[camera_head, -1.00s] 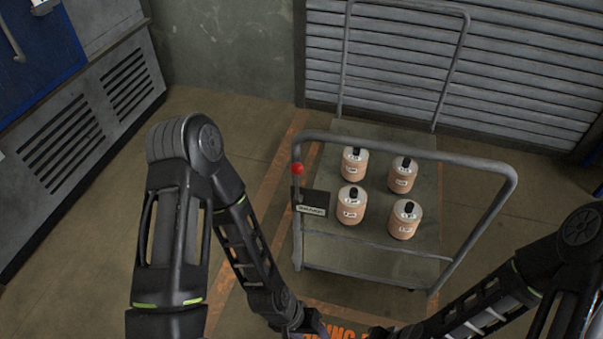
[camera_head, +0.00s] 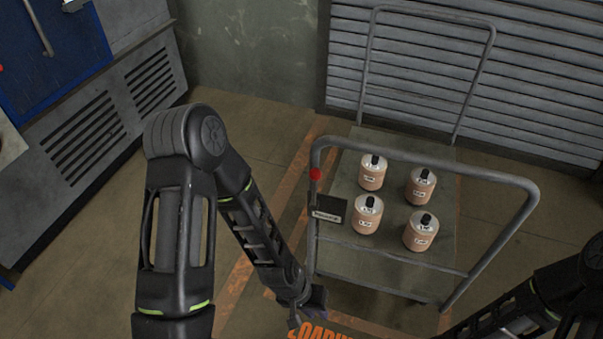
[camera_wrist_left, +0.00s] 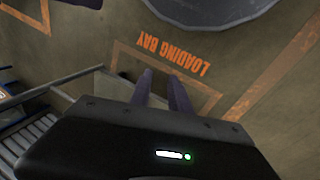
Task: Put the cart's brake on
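The cart (camera_head: 375,268) is a grey platform trolley with a tubular rail at each end, standing right of centre in the head view. A red ball knob (camera_head: 315,174) sits at the left post of its near rail, above a small dark plate with a pale label (camera_head: 326,216). My left gripper (camera_head: 314,304) is low and in front of the cart's near left corner, apart from the knob. In the left wrist view its two fingers (camera_wrist_left: 163,90) stand apart with nothing between them. My right arm enters at lower right; its gripper is out of frame.
Several orange-brown containers with black tops (camera_head: 366,214) stand on the cart deck. Behind is a grey slatted shutter (camera_head: 540,90). A grey vented cabinet (camera_head: 75,150) stands at left. Orange floor markings read "LOADING BAY" (camera_wrist_left: 178,56). Floor between cabinet and cart is clear.

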